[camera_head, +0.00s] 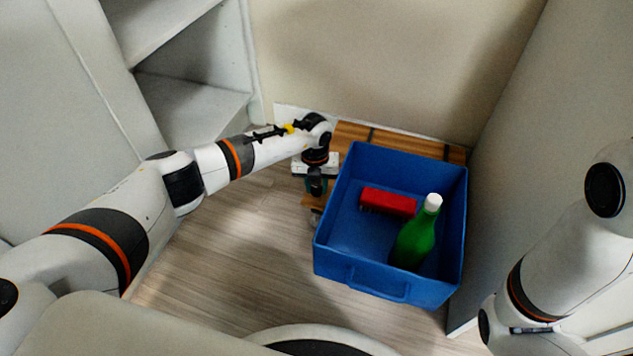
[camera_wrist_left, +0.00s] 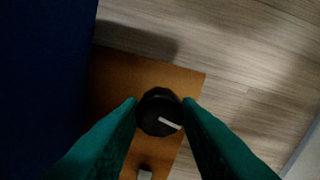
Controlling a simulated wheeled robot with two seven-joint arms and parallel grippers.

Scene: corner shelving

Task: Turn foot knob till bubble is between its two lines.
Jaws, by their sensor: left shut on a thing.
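The foot knob (camera_wrist_left: 160,112) is round and black with a white pointer line, in the middle of the left wrist view. The pointer slants toward the lower right. My left gripper (camera_wrist_left: 160,106) has its two green fingers closed on either side of the knob. In the head view my left gripper (camera_head: 316,190) reaches down beside the blue crate and hides the knob. A small pale piece (camera_wrist_left: 145,174) shows at the lower edge of the wrist view; I cannot tell what it is. I cannot make out the bubble or its two lines. My right gripper is out of view.
A blue crate (camera_head: 365,276) holding a red brush (camera_head: 388,202) and a green bottle (camera_head: 415,240) stands right against the working spot. A wooden board (camera_head: 445,152) runs behind it. White shelving (camera_head: 190,105) is at left. The floor (camera_head: 235,255) left of the crate is clear.

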